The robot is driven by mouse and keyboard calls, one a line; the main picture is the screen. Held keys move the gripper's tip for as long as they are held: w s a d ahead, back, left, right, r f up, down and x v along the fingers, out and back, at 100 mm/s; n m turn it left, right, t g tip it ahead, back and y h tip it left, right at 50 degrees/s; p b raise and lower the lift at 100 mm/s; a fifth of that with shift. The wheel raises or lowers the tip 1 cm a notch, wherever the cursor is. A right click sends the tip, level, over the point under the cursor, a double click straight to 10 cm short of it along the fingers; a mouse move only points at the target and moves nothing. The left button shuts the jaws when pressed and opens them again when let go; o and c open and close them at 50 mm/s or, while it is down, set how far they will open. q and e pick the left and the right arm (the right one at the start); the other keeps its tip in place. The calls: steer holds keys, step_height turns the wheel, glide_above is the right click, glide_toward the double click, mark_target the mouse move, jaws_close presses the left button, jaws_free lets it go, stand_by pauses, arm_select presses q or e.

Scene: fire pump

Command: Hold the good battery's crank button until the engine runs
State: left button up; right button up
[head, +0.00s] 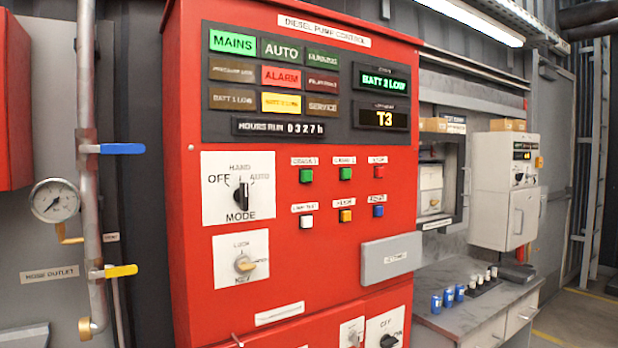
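The red diesel pump control panel (340,22) fills the middle of the head view. Two green buttons sit in its upper button row: the left one, crank 1 (306,175), and the crank 2 button (346,173). A red button (378,172) is to their right. MAINS (232,42) is lit green and ALARM (281,77) red; the RUNNING lamp (323,57) looks dim. The mode knob (241,196) points roughly up. Neither gripper is in view.
White (306,221), yellow (346,215) and blue (378,210) buttons form the lower row. A grey box (391,258) projects below them. Pipes with blue (122,148) and yellow (120,271) valve handles stand left. A bench (470,315) with small cans is at right.

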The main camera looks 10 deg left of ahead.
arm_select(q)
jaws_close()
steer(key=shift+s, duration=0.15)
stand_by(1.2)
